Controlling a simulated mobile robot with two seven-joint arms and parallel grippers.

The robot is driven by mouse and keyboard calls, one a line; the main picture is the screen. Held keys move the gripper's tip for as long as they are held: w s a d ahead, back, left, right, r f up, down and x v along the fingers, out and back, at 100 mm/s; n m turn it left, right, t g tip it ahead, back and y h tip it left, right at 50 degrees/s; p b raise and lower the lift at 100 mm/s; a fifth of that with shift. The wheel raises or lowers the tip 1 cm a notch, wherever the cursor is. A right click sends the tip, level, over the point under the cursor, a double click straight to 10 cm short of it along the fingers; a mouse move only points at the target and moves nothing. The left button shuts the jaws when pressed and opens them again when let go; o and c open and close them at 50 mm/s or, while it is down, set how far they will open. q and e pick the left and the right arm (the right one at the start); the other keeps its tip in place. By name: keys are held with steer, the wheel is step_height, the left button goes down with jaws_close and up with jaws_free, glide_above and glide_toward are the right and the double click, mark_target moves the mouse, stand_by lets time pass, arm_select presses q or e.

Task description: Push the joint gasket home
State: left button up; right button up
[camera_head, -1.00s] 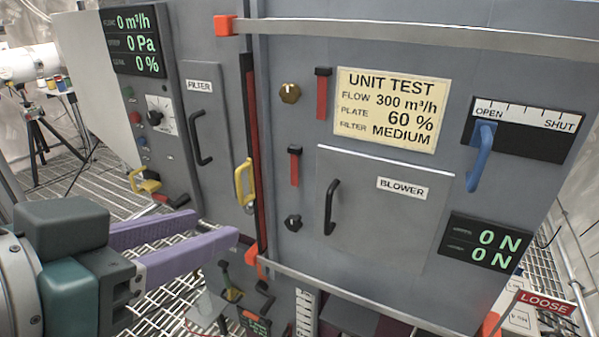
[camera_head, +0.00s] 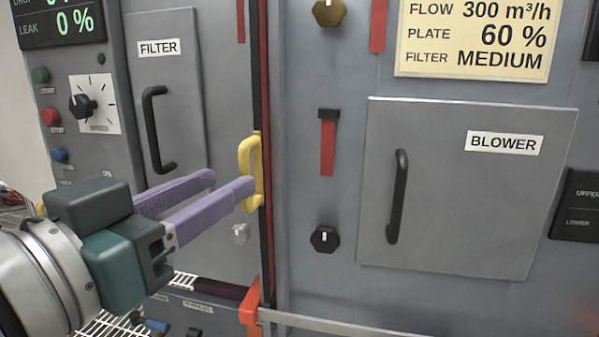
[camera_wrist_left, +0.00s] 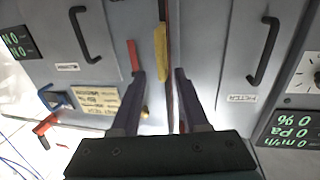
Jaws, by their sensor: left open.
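The joint gasket appears as a dark red strip with a black edge (camera_head: 265,90), running upright in the seam between the two grey cabinets. In the left wrist view the dark seam (camera_wrist_left: 172,60) runs between my fingers. A yellow handle (camera_head: 245,155) stands beside the strip, and it also shows in the left wrist view (camera_wrist_left: 160,50). My left gripper (camera_head: 232,182), with purple fingers, is open and empty in front of the handle and just left of the strip. One fingertip overlaps the handle's lower part in the head view; I cannot tell whether they touch.
The filter door (camera_head: 165,100) with a black handle is left of the seam. The blower door (camera_head: 470,200) and several knobs and red-tabbed latches (camera_head: 327,145) are right of it. An orange clamp corner (camera_head: 250,305) and metal bar (camera_head: 340,325) cross below. A yellow sign (camera_head: 475,40) is above.

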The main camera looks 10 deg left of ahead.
mark_target(241, 172)
arm_select(q)
steer(key=shift+x, duration=2.75)
steer(key=shift+c, duration=0.4)
jaws_close()
